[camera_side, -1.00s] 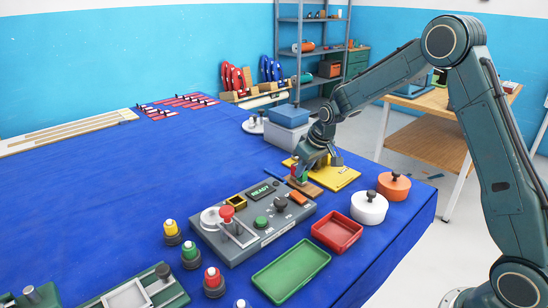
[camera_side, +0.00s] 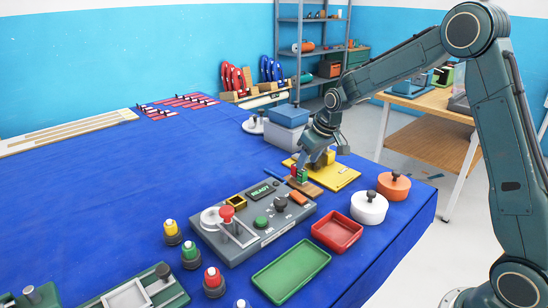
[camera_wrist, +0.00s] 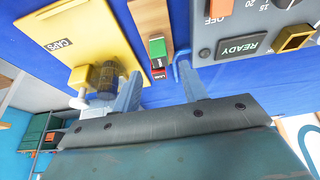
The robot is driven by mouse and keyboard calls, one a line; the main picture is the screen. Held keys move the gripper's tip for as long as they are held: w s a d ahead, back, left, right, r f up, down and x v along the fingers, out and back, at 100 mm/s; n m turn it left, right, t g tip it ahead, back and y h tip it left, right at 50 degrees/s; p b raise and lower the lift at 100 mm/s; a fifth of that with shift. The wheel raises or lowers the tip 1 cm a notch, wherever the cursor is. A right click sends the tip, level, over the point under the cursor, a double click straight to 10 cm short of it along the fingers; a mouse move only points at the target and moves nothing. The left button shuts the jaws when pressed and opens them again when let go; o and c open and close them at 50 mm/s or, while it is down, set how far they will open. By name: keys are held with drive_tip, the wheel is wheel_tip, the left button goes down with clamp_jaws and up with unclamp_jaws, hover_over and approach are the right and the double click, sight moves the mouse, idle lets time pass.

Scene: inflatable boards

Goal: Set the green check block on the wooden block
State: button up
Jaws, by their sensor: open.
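The green check block (camera_side: 303,175), with a red part beside its green face, stands upright at the wooden block (camera_side: 311,188) in the side view. It appears to rest on that block's end. In the wrist view the green face (camera_wrist: 157,47) overlaps the end of the wooden block (camera_wrist: 150,16); the contact beneath is hidden. My gripper (camera_side: 315,159) is just above and behind the check block. In the wrist view its two fingers are spread apart, with the check block seen between them and clear of both.
A grey control panel (camera_side: 253,250) marked READY is close by. A yellow plate (camera_side: 343,180) marked CAPS lies on the other side. Red (camera_side: 338,246) and green (camera_side: 267,291) trays and white (camera_side: 369,220) and orange (camera_side: 394,197) pots stand nearer. The blue table's left middle is clear.

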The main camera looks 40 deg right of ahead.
drive_tip(key=v, duration=0.8)
drive_tip(key=shift+r, duration=0.1)
drive_tip(key=shift+s, duration=0.15)
drive_tip(key=s+a+r, duration=0.3)
drive_tip(key=s+r, duration=0.1)
drive_tip(key=s, duration=0.3)
drive_tip(key=s+a+r, duration=0.3)
drive_tip(key=s, duration=0.4)
drive_tip(key=s+a, duration=0.1)
drive_tip(key=s, duration=0.7)
drive_tip(key=s+a+f+t, duration=0.1)
drive_tip(key=s+a, duration=0.1)
drive_tip(key=s, duration=0.6)
drive_tip(key=shift+s+a+f, duration=0.2)
drive_tip(key=shift+s+a, duration=0.05)
drive_tip(key=shift+s, duration=0.15)
